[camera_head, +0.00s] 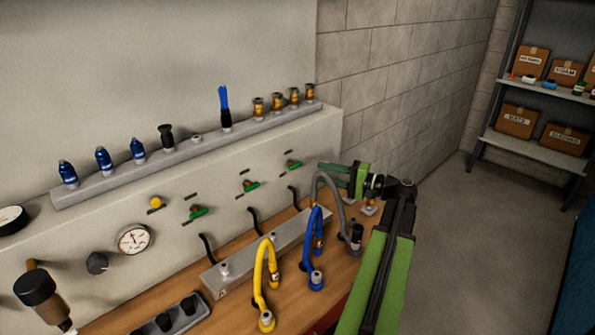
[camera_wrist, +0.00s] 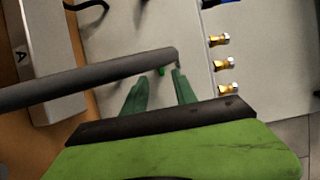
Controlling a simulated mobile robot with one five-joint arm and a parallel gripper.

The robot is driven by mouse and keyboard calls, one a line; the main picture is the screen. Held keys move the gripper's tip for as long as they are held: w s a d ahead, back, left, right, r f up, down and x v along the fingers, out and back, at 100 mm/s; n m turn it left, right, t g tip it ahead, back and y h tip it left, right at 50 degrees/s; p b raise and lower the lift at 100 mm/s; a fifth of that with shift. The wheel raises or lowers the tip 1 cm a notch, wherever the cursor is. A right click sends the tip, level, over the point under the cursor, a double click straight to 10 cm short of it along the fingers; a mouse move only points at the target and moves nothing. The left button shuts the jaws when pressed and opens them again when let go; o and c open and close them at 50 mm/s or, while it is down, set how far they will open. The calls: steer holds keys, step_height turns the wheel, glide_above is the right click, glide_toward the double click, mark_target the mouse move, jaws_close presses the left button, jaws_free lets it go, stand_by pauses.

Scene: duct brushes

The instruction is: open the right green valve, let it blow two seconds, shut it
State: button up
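Three green valves sit in a row on the sloped grey panel: a left one (camera_head: 199,212), a middle one (camera_head: 250,186) and the right green valve (camera_head: 293,165). My gripper (camera_head: 324,168) is just right of the right green valve, its fingers pointing left toward the panel. In the wrist view my gripper (camera_wrist: 158,78) is open, with a gap between two green fingers. A small green piece, likely the right valve's handle (camera_wrist: 161,71), shows beyond the gap, mostly hidden by a grey hose (camera_wrist: 85,78). I see no contact with the valve.
The grey hose (camera_head: 328,178) arches close to my gripper. A blue hose (camera_head: 309,240) and a yellow hose (camera_head: 260,275) stand left of it by the manifold block (camera_head: 240,262). A rail (camera_head: 110,181) with blue and brass fittings runs above the panel. A gauge (camera_head: 134,238) is at left.

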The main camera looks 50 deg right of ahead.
mark_target(298, 166)
steer(key=x, duration=0.8)
steer(key=shift+w, duration=0.2)
jaws_close()
